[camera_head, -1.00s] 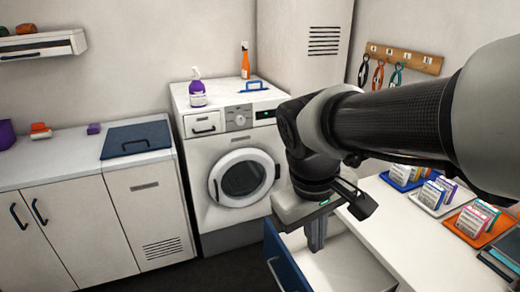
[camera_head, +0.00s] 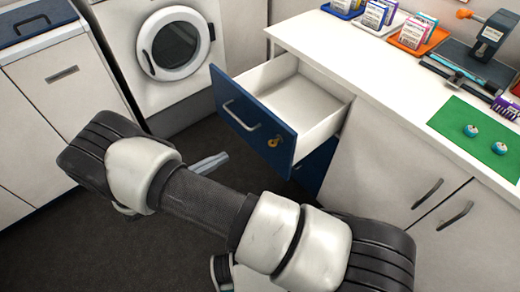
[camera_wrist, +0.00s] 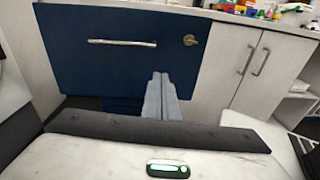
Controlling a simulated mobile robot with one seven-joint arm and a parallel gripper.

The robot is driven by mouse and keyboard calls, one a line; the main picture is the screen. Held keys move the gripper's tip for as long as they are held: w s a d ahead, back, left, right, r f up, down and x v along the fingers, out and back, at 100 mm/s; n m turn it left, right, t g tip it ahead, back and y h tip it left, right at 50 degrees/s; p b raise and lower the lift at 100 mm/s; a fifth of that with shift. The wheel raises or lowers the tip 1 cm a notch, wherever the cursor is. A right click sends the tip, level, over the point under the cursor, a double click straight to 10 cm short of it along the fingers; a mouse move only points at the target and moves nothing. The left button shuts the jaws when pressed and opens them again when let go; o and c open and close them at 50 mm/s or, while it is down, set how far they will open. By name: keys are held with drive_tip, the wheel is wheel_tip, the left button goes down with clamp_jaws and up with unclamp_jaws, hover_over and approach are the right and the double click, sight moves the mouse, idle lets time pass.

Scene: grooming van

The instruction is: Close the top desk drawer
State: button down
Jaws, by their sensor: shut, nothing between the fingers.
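The top desk drawer (camera_head: 255,120) is pulled well out from the desk. It has a dark blue front, a silver bar handle and a brass lock, and its white inside looks empty. In the wrist view the blue drawer front (camera_wrist: 120,65) faces me, with the handle (camera_wrist: 122,43) left of centre and the lock (camera_wrist: 190,40) to its right. My gripper (camera_head: 222,158) is shut and empty, in front of and below the drawer front, largely hidden behind my arm. In the wrist view my gripper's fingers (camera_wrist: 161,80) overlap the lower drawer front; I cannot tell whether they touch it.
The white desktop (camera_head: 340,50) holds colourful card trays, a clamp-like device (camera_head: 490,35) and a green mat (camera_head: 480,135). Desk cupboards (camera_head: 385,165) stand right of the drawer. A washing machine (camera_head: 165,50) is behind left. Dark floor (camera_head: 90,240) is free in front.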

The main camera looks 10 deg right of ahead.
sight(262, 139)
drive_tip(key=shift+n+t, duration=0.6)
drive_tip(key=x, duration=0.4)
drive_tip(key=f+x, duration=0.1)
drive_tip(key=x, duration=0.3)
drive_tip(key=f+b+x, duration=0.1)
drive_tip(key=x, duration=0.4)
drive_tip(key=shift+s+d+f, duration=0.1)
drive_tip(key=shift+d+f, duration=0.05)
drive_tip(key=shift+f, duration=0.1)
drive_tip(key=shift+d, duration=0.1)
drive_tip(key=x, duration=0.8)
drive_tip(key=b+x, duration=0.1)
drive_tip(key=x, duration=0.8)
drive_tip(key=b+x, duration=0.1)
drive_tip(key=x, duration=0.8)
drive_tip(key=shift+r, duration=0.2)
drive_tip(key=shift+w+d, duration=0.35)
drive_tip(key=shift+d, duration=0.15)
drive_tip(key=shift+w+d+r, duration=0.1)
drive_tip(key=shift+r, duration=0.2)
